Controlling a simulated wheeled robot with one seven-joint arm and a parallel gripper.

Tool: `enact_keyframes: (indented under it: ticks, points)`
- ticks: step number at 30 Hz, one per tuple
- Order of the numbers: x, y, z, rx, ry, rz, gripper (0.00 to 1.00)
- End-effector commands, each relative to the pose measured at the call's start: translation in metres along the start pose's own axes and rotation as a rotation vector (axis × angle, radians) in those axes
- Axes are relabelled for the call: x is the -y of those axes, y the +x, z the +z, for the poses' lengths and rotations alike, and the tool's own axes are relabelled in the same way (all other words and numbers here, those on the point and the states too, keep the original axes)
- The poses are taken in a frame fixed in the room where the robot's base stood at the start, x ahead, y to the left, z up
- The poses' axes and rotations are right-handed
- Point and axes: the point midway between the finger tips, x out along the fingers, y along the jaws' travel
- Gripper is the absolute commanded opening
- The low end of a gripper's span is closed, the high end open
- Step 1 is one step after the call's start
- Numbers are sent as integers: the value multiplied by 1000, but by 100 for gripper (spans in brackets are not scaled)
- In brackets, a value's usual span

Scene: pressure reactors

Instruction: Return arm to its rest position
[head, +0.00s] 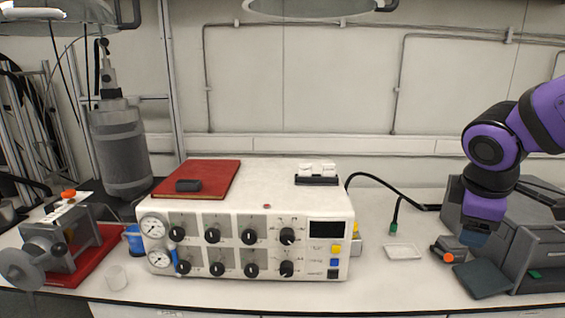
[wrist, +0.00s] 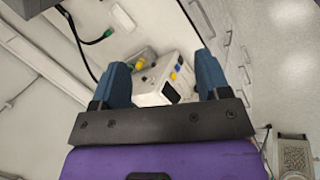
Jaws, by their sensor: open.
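My arm, purple and black, comes in from the right edge in the head view. My gripper (head: 472,236) points down there, in front of the dark grey machine at the right. In the wrist view my gripper (wrist: 162,84) shows two blue fingers held wide apart with nothing between them. Beyond the fingers is the white control box (wrist: 168,78), some distance away. In the head view I cannot make out both fingertips.
The white control box (head: 245,262) with gauges and knobs stands mid-bench, a red book (head: 205,172) on top. A grey machine (head: 530,245) stands at the right. A small white tray (head: 402,251) and an orange-knobbed device (head: 447,248) lie between. A grey cylinder (head: 120,150) hangs at left.

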Motion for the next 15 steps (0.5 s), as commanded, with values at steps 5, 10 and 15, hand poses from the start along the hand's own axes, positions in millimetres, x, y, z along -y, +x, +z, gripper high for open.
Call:
enact_keyframes:
  ticks: [5, 10, 15]
  points:
    - [22, -40, 26, -91, 381, -43, 70]
    - [49, -73, 41, -170, 710, -96, 70]
    - [71, -96, 47, -229, 940, -140, 70]
